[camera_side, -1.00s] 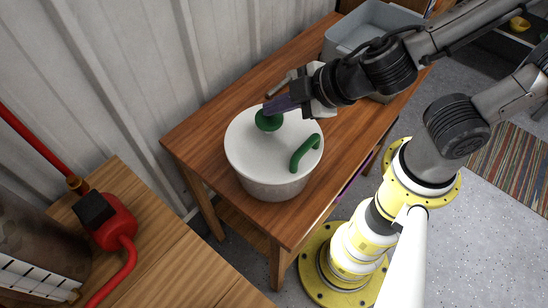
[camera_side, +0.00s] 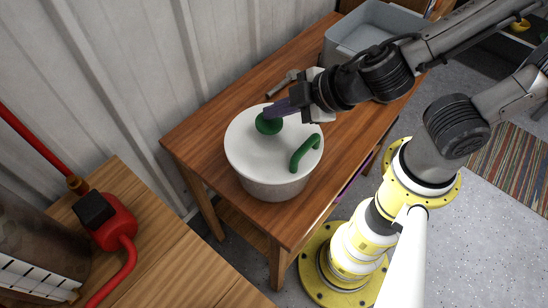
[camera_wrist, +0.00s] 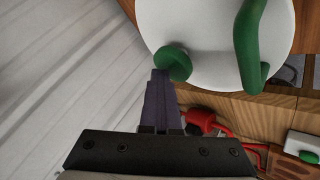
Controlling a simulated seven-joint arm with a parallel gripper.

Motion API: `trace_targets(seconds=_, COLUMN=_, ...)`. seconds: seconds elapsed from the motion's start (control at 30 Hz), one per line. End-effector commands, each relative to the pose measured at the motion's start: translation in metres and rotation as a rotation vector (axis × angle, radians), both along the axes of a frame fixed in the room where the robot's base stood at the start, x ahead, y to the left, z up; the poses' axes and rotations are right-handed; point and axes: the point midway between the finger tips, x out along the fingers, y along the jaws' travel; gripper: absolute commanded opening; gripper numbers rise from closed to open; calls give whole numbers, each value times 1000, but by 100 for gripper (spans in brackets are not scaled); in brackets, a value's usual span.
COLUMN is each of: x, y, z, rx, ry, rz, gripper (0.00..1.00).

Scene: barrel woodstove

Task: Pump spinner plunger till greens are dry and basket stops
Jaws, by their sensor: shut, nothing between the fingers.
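The salad spinner (camera_side: 272,184) is a white round tub with a white lid, standing on the wooden table. Its green plunger knob (camera_side: 268,124) stands on the lid near the back, and a green curved handle (camera_side: 305,152) is at the lid's right. In the wrist view the knob (camera_wrist: 173,65) and handle (camera_wrist: 250,45) show on the lid. My gripper (camera_side: 270,113) is shut and empty, its purple-grey fingertips at the top of the knob; I cannot tell whether they touch it. The fingertips also show beside the knob in the wrist view (camera_wrist: 160,76). The greens and basket are hidden inside.
A grey bin (camera_side: 368,35) stands at the table's far end. A metal tool (camera_side: 283,82) lies behind my gripper. A red pump-like device (camera_side: 108,222) sits on a wooden surface at the lower left. A corrugated wall (camera_side: 150,80) runs behind the table.

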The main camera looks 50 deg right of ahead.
Motion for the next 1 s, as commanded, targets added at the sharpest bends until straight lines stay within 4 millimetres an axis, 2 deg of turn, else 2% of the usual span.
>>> trace_targets(seconds=0.47, x=-1, y=-1, z=-5, rx=-4, ry=5, rz=-1, gripper=0)
trace_targets(seconds=1.0, x=-1, y=-1, z=19, rx=-2, ry=2, rz=0, gripper=0)
